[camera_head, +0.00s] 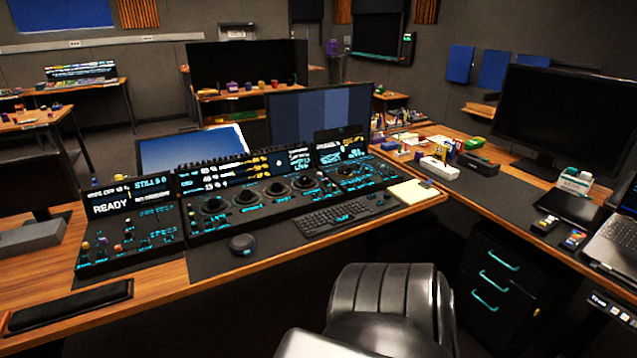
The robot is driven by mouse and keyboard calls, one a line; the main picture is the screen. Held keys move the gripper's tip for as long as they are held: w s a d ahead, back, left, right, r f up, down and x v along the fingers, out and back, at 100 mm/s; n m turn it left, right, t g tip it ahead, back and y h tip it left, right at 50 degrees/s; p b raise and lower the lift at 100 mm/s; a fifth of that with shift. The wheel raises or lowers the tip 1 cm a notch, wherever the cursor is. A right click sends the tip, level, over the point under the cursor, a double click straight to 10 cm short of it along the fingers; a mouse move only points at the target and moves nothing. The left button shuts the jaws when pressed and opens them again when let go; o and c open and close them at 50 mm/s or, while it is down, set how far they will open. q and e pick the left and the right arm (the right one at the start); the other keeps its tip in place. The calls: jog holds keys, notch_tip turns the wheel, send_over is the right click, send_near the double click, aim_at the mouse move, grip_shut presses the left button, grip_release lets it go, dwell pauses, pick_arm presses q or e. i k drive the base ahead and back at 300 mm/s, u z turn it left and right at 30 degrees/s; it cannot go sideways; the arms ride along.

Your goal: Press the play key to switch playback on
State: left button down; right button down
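The trackball panel (262,208) stands on the wooden desk, a dark console with a row of several round trackballs, cyan-lit labels and a raised display strip (240,172). To its left is a smaller control panel (128,243) with small knobs and lit keys. Its screen (110,206) reads READY, with STILL and a digit at the upper right. Another lit section (352,178) with its own screen sits at the right end. The play key is too small to tell apart from the other keys. Neither of my grippers is in view.
A keyboard (345,217), a round black puck-like object (242,244) and a cream notepad (414,192) lie in front of the panel. A black pad (70,305) lies at the front left. Monitors rise behind.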

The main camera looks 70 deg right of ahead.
aim_at(337, 222)
jog(key=z, duration=0.55)
jog(key=i, duration=1.05)
jog(key=z, duration=1.15)
jog(key=i, duration=0.35)
jog(key=z, duration=0.25)
